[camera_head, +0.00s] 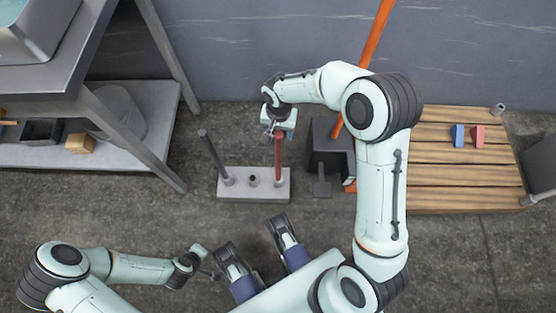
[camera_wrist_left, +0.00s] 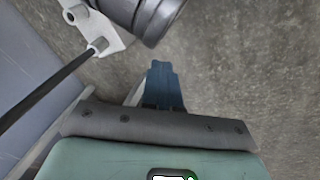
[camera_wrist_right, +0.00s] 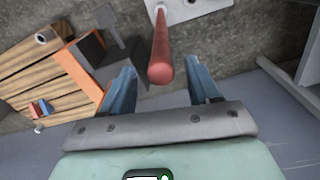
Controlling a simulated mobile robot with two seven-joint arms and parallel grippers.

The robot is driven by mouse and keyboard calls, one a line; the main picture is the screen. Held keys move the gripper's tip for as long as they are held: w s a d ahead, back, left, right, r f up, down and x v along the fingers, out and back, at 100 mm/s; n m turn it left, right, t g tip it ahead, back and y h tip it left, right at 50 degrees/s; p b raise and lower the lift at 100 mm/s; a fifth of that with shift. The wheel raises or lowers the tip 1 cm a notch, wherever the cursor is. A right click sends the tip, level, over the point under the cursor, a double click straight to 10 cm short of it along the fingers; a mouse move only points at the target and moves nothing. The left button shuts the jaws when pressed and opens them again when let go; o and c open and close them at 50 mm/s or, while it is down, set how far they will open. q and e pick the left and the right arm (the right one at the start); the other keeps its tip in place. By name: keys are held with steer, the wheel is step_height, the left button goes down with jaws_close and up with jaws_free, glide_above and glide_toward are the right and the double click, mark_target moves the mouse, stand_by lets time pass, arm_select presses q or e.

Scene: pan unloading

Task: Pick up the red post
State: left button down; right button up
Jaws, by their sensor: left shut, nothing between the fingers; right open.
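The red post (camera_head: 278,158) stands upright in the right end of a light grey base block (camera_head: 255,193). A dark grey post (camera_head: 212,155) stands tilted at the left end, and a short socket (camera_head: 254,181) sits between them. My right gripper (camera_head: 275,132) is open at the top of the red post. In the right wrist view, the open right gripper (camera_wrist_right: 160,78) has the red post's top end (camera_wrist_right: 161,66) showing between its fingers, with gaps on both sides. My left gripper (camera_wrist_left: 164,68) is shut and empty, low at the left, away from the posts.
A wooden pallet (camera_head: 440,190) at the right carries a blue block (camera_head: 457,136) and a red block (camera_head: 478,136). A black dustpan (camera_head: 322,150) stands close right of the base, beside an orange pole (camera_head: 377,30). A metal table (camera_head: 60,82) with a lower shelf is at the left.

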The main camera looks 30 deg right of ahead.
mark_target(278, 140)
steer(key=shift+f, duration=0.55)
step_height(278, 140, down, 4)
steer(key=shift+a+r+b, duration=0.1)
steer(key=shift+b, duration=0.8)
steer(key=shift+f, duration=0.25)
arm_select(q)
steer(key=f, duration=0.2)
steer(key=a, duration=0.1)
steer(key=shift+s+f, duration=0.25)
steer(key=shift+f, duration=0.15)
arm_select(e)
steer(key=shift+r, duration=0.1)
jaws_close()
